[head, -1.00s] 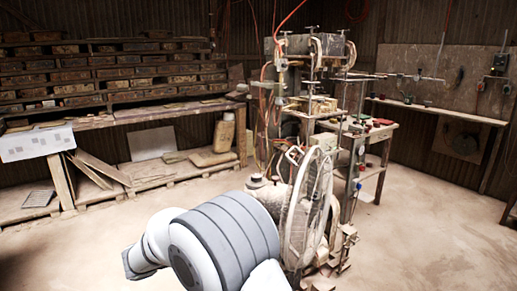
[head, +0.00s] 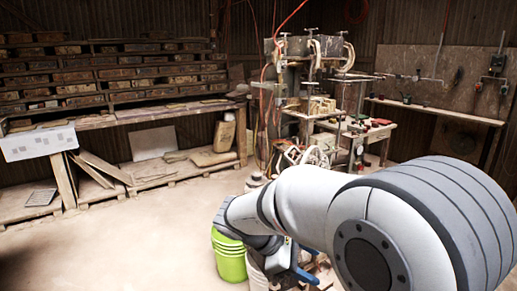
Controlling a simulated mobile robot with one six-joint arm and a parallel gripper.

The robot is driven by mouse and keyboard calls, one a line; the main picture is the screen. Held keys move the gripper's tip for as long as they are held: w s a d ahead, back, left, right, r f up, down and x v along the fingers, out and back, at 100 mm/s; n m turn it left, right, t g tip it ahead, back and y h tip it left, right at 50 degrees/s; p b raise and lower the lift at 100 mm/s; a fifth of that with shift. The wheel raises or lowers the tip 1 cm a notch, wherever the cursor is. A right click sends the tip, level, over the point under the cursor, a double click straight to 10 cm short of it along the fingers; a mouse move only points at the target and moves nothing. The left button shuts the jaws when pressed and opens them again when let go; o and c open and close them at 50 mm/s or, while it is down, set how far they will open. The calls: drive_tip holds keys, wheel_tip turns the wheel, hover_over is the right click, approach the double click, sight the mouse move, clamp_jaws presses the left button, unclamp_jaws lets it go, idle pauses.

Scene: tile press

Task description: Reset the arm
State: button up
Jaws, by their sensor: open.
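My arm (head: 410,215) comes in large from the lower right and reaches left across the front of the press. Its wrist bends down at the lower middle. My gripper (head: 297,272), with blue parts, shows small below the wrist, partly hidden by the arm. It is open, and I see nothing held in it.
The tile press (head: 310,75) stands behind the arm, its lower part and wheel mostly covered. A shelf of bricks (head: 110,75) and a workbench (head: 440,112) line the walls. The left floor is clear.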

drive_tip(key=s+d+m+t+y+p, duration=0.1)
drive_tip(key=s+d+m+y, duration=0.3)
drive_tip(key=s+m+y, duration=0.6)
drive_tip(key=shift+s+f+m+t+p, duration=0.3)
drive_tip(key=shift+s+f+m+t, duration=0.1)
drive_tip(key=shift+s+m, duration=1.8)
drive_tip(key=shift+w, duration=0.1)
